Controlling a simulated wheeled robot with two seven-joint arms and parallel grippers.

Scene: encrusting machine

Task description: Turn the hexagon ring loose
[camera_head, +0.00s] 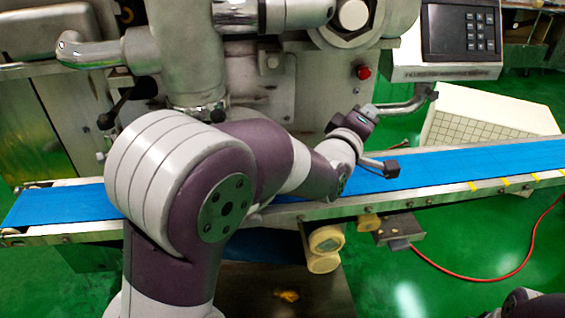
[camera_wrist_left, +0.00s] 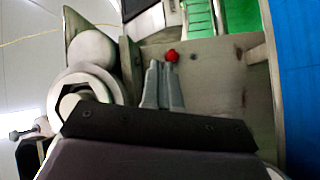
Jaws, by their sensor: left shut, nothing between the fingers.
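The hexagon ring (camera_head: 353,15) shows at the top of the head view, on the front of the steel machine, and is cut by the picture's edge. In the left wrist view the ring (camera_wrist_left: 100,78) is pale, round and partly covered by my dark gripper body. My left gripper (camera_head: 366,112) is in front of the machine, below the ring and apart from it; its fingers are hard to make out there. In the left wrist view its grey fingers (camera_wrist_left: 162,68) are together and empty, to the right of the ring. My right gripper does not show.
A blue conveyor belt (camera_head: 455,168) runs across below my left arm. A red button (camera_head: 363,72) sits on the machine front near my left gripper. A control panel (camera_head: 462,35) and a metal bracket (camera_head: 418,98) stand to the right. Green floor shows at the lower right.

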